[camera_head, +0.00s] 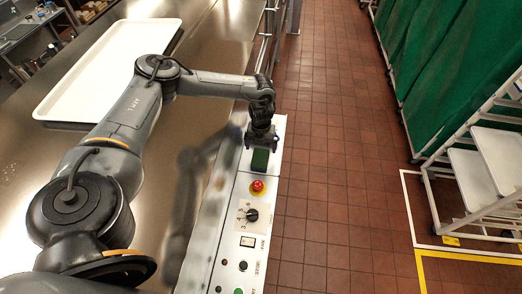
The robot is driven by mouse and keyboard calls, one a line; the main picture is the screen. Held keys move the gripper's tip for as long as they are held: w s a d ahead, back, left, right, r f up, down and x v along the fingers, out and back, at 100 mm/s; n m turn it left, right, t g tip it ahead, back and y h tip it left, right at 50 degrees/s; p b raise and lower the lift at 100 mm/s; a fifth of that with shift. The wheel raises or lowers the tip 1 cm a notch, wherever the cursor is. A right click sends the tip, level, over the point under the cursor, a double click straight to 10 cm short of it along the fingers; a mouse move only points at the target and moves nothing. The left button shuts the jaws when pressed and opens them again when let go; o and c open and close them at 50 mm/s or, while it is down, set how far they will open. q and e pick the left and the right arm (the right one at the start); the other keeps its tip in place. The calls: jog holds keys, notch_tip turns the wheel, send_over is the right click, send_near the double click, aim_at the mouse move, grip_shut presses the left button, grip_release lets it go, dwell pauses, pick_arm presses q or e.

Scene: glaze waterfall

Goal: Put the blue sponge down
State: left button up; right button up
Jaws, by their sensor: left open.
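My left arm reaches in from the left over the steel counter. Its gripper (261,140) points down over the far part of the white control panel (229,225) and is open. Directly below the fingertips is a dark green rectangular patch (260,160); I cannot tell whether it is a block or a display on the panel, or whether the gripper touches it. No clearly blue sponge shows in this view. My right gripper is not in view.
The panel carries a red emergency button (257,186), a rotary dial (252,215) and smaller switches. A white tray (165,30) lies on the steel counter (190,120). A wheeled rack (480,165) with trays and green curtains (440,60) stand at right. The tiled floor between is clear.

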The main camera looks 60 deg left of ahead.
aim_at(261, 153)
pick_arm(q)
notch_tip(261, 153, up, 7)
jog(key=shift+f+p, duration=0.15)
jog(key=shift+p, duration=0.15)
dwell(0.4)
